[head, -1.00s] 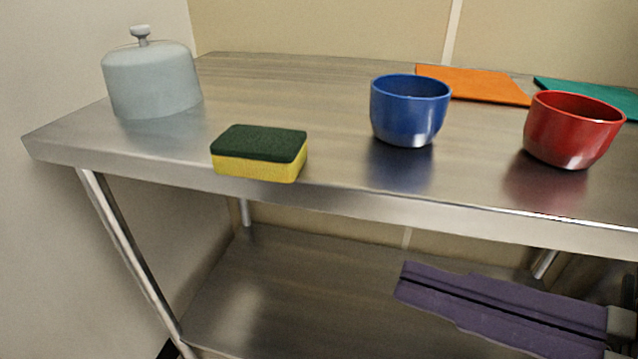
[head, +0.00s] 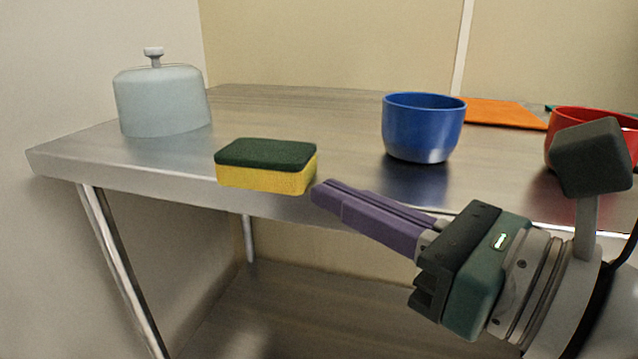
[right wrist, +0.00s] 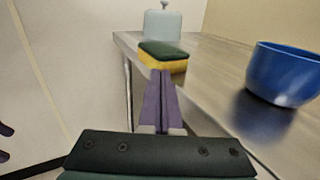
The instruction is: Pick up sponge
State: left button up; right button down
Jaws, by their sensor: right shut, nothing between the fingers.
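The sponge (head: 266,166), dark green on top and yellow below, lies flat at the front edge of the steel table, left of the blue bowl. In the right wrist view the sponge (right wrist: 163,57) is just beyond my fingertips. My right gripper (head: 322,192) has purple fingers, shut and empty. Its tips are close to the sponge's right end, at the table's front edge; whether they touch it I cannot tell. The fingers also show in the right wrist view (right wrist: 160,80), pointing toward the sponge.
A blue bowl (head: 422,127) stands right of the sponge, a red bowl (head: 566,122) farther right, partly behind my arm. A pale domed lid (head: 162,100) stands at the back left. An orange board (head: 505,113) lies behind. The steel tabletop (head: 320,130) is clear between lid and blue bowl.

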aim_at(301, 181)
jog(key=shift+x, duration=1)
jog(key=shift+x, duration=1)
jog(key=shift+s+p, duration=0.15)
jog(key=shift+p, duration=0.15)
